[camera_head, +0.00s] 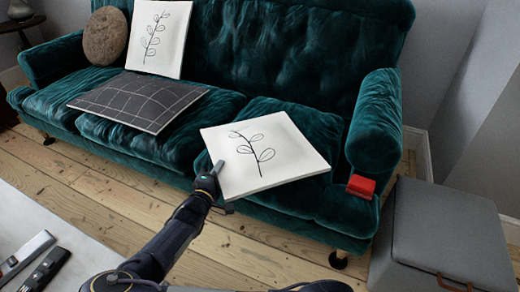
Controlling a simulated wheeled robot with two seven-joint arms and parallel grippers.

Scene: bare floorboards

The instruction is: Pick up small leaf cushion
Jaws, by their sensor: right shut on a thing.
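A white leaf cushion (275,152) with a black line drawing of a leafy stem is over the right seat of the green sofa, tilted. My right gripper (217,172) is at its near left edge and is shut on it. One finger shows over the cushion's top face; the other is hidden beneath. A second white leaf cushion (172,40) stands upright against the sofa's backrest at the left. I cannot tell whether the held cushion still touches the seat. My left gripper is not in view.
The green velvet sofa (230,85) also bears a dark grid-patterned cushion (120,108) and a round brown cushion (105,35). A grey storage box (440,245) stands at right. A pale table surface (65,225) is at lower left.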

